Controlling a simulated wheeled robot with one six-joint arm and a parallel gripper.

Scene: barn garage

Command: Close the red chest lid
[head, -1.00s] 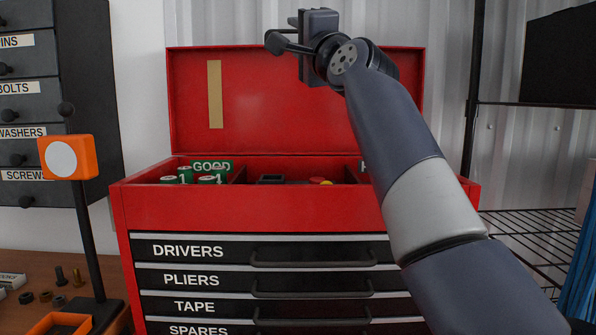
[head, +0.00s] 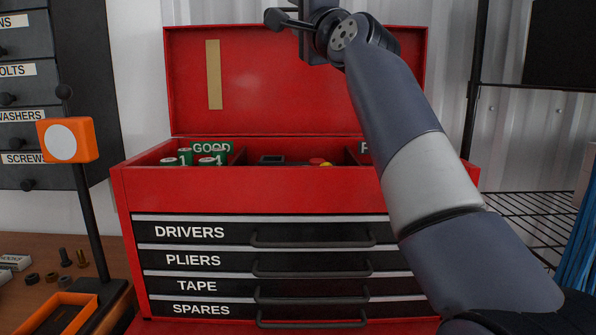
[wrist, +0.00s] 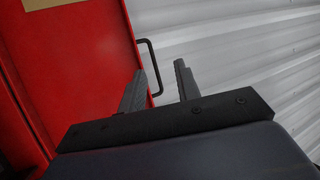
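The red chest lid (head: 300,85) stands open and upright behind the red chest (head: 300,190), with a tan strip on its inner face. In the wrist view the red lid (wrist: 85,60) fills the left side, and a black handle (wrist: 152,60) sticks out from its edge. My gripper (head: 281,14) is near the lid's upper edge in the head view, partly cut off by the frame top. In the wrist view my gripper (wrist: 160,72) is open, its two fingers apart.
The chest's top tray holds green batteries (head: 187,157) and small items. An orange stand (head: 68,140) with a white disc is at the left, by a dark drawer cabinet (head: 50,100). A black wire shelf (head: 530,215) is at the right. Corrugated wall (wrist: 240,50) lies beyond the gripper.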

